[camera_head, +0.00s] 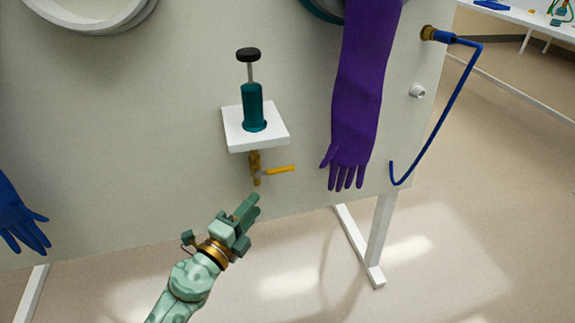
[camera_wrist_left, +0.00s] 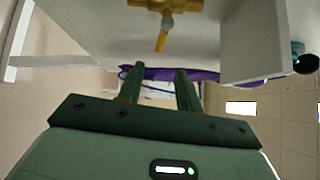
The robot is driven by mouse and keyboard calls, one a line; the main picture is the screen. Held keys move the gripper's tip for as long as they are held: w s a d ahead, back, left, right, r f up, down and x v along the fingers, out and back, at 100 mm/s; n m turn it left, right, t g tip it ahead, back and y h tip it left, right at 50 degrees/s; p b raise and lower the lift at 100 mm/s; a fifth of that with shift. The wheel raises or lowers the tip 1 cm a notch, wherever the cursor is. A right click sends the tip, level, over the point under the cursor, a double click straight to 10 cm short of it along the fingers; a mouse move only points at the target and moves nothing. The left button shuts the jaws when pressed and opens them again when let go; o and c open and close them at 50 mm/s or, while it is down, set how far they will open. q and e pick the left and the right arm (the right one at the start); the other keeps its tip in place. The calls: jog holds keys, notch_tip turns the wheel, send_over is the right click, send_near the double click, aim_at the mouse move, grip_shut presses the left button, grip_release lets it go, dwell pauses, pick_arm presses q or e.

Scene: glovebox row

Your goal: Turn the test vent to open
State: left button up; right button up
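The test vent is a small brass valve (camera_head: 255,168) under a white shelf on the pale panel. Its yellow lever (camera_head: 280,169) points sideways to the right in the head view. In the left wrist view the brass body (camera_wrist_left: 182,7) is at the top edge, with the lever (camera_wrist_left: 161,42) ahead of the fingers. My left gripper (camera_head: 251,204) is below the valve and apart from it. Its two fingers (camera_wrist_left: 159,78) are spread with nothing between them. My right gripper is not in view.
The white shelf (camera_head: 236,134) bears a teal plunger device (camera_head: 253,106) with a black knob. A long purple glove (camera_head: 362,85) hangs right of the lever. A blue glove (camera_head: 20,222) hangs at left. A blue hose (camera_head: 461,95) curves at right.

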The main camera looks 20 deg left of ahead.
aim_at(281, 171)
pick_arm(q)
jog(key=b+x, duration=0.1)
jog(key=x, duration=1.2)
jog(key=shift+w+f+b, duration=0.1)
jog(key=shift+w+b, duration=0.05)
jog(key=shift+b, duration=0.25)
jog(key=shift+w+d, duration=0.15)
jog(key=shift+w, duration=0.45)
jog(key=shift+r, duration=0.25)
grip_shut()
